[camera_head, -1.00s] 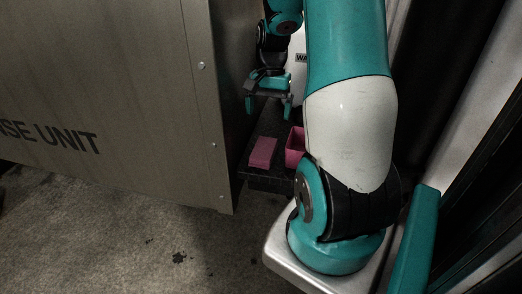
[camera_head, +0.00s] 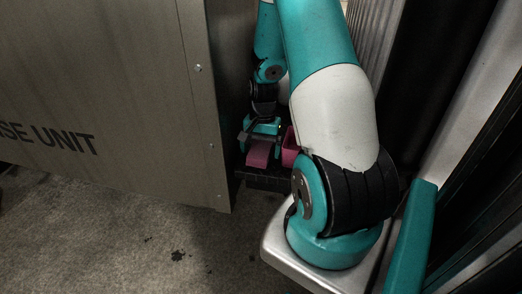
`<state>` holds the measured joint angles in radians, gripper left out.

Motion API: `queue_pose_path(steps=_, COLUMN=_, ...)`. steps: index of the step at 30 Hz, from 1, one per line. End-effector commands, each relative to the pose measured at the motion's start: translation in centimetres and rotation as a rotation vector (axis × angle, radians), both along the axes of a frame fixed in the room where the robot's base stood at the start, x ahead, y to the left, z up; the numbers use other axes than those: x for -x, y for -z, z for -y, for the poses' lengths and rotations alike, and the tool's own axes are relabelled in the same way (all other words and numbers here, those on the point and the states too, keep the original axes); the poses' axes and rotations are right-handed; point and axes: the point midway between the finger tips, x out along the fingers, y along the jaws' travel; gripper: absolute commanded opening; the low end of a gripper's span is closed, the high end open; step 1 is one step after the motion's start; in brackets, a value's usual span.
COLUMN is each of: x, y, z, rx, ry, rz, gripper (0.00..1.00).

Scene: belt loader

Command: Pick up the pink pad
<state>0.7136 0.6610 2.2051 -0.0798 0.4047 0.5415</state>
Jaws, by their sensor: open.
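The pink pad (camera_head: 259,155) lies on a dark shelf (camera_head: 268,181) beside the grey metal cabinet. My gripper (camera_head: 259,146) is open and has its teal fingers down around the pad, one at its left and one at its right. The gripper covers the back part of the pad. Whether the fingers touch the pad cannot be told.
A pink open box (camera_head: 290,148) stands close to the right of the pad, partly hidden by my arm. The large grey cabinet (camera_head: 110,90) rises close at the left. The concrete floor (camera_head: 150,235) in front is clear.

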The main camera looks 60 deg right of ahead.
Motion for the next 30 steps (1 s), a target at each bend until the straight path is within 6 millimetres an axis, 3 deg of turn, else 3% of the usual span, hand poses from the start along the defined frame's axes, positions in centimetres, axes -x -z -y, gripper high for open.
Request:
queue_pose_path(steps=3, x=0.0, y=0.0, z=0.0, rx=0.0, ry=0.0, rz=0.0, gripper=0.91)
queue_pose_path(steps=10, x=0.0, y=0.0, z=0.0, rx=0.0, ry=0.0, rz=0.0, gripper=0.4)
queue_pose_path(steps=23, x=-0.1, y=-1.0, z=0.1, rx=0.002, ry=0.0, rz=0.002, gripper=0.4)
queue_pose_path(steps=26, x=-0.1, y=-2.3, z=0.1, rx=0.003, ry=0.0, rz=0.003, gripper=0.4)
queue_pose_path(steps=30, x=-0.1, y=-5.8, z=0.1, rx=0.006, ry=0.0, rz=0.007, gripper=0.4)
